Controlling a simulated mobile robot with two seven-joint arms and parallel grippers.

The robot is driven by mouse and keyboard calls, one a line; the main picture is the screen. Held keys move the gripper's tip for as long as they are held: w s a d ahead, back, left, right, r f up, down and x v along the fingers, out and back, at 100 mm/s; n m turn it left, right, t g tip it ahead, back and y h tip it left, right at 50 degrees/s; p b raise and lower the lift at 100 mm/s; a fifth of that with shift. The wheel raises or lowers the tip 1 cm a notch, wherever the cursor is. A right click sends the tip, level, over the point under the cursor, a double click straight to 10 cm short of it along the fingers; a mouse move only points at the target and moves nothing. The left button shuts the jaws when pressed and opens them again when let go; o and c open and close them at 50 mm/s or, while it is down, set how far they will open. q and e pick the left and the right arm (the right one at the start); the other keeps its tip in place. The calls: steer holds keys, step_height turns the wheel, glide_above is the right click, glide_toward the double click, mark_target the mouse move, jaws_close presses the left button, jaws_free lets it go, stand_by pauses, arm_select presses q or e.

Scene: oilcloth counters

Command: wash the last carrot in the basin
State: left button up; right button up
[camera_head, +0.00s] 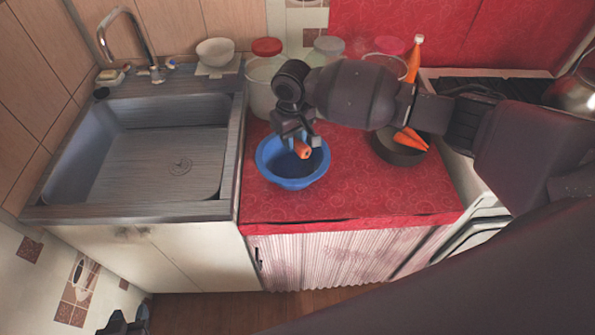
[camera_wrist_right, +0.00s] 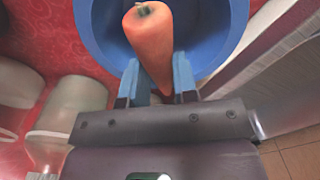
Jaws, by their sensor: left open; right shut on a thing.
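The blue basin (camera_head: 268,165) stands on the red oilcloth counter, right of the sink. My right gripper (camera_head: 301,138) is shut on an orange carrot (camera_head: 303,150) and holds it over the basin's opening. In the right wrist view the carrot (camera_wrist_right: 158,45) sits between the blue fingertips (camera_wrist_right: 158,85), blunt stem end outward, with the blue basin (camera_wrist_right: 222,35) behind it. I cannot tell whether the carrot touches the basin's inside. My left gripper (camera_head: 127,324) is low at the bottom left, in front of the cabinet, open and mostly cut off by the frame.
A dark round bowl (camera_head: 390,153) with other carrots (camera_head: 412,136) stands right of the basin, partly behind my right arm. Jars and containers (camera_head: 262,90) line the counter's back. The sink (camera_head: 150,165) at left is empty. The red counter front (camera_head: 350,205) is clear.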

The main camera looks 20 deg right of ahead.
steer(key=shift+r, duration=0.1)
step_height(320, 180, up, 4)
steer(key=p, duration=0.4)
steer(key=shift+f, duration=0.25)
steer(key=shift+r+p, duration=0.2)
steer(key=shift+p, duration=0.35)
steer(key=shift+f, duration=0.1)
